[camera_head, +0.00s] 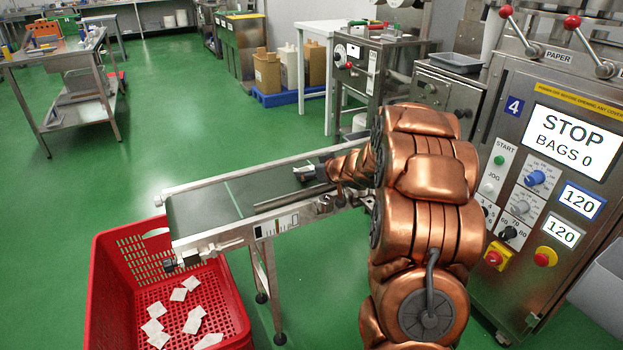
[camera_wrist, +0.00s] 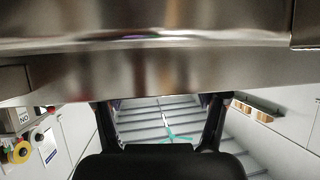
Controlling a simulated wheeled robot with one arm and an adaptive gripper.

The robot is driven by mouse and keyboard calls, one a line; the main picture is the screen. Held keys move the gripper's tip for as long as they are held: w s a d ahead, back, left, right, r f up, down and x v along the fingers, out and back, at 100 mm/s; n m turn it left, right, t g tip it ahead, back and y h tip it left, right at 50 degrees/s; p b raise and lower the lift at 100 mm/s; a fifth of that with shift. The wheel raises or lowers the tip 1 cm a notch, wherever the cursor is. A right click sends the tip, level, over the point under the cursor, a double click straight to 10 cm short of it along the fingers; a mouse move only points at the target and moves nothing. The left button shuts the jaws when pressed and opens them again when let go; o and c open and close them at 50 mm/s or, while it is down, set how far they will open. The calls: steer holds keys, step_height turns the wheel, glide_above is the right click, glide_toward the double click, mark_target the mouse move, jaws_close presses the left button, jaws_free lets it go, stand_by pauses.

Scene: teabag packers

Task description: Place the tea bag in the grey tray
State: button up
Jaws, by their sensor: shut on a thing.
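My gripper (camera_head: 305,172) is low over the belt of the conveyor, at the end of my copper-coloured arm. Its black fingers (camera_wrist: 161,125) show in the wrist view. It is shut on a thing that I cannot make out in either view. No tea bag can be clearly seen at the fingertips. White tea bags (camera_head: 193,320) lie loose in the red crate, away from my gripper. A grey tray (camera_head: 455,62) sits on a steel machine at the upper right, behind my arm and apart from my gripper.
The conveyor (camera_head: 205,212) ends above the red crate (camera_head: 105,275). A packing machine (camera_head: 520,170) with a STOP display stands close on the right. A grey bin (camera_head: 602,285) is at the lower right. A steel table (camera_head: 75,58) stands far left. The green floor between is clear.

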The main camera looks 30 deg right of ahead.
steer(key=shift+f, duration=0.4)
steer(key=shift+f, duration=0.15)
steer(key=o, duration=0.6)
steer(key=shift+o, duration=0.2)
steer(key=shift+s+r, duration=0.35)
steer(key=shift+r, duration=0.1)
steer(key=p+v, duration=0.3)
steer(key=v, duration=0.7)
steer(key=shift+s+d+r, duration=0.1)
steer(key=shift+s+r, duration=0.05)
steer(key=shift+s, duration=0.45)
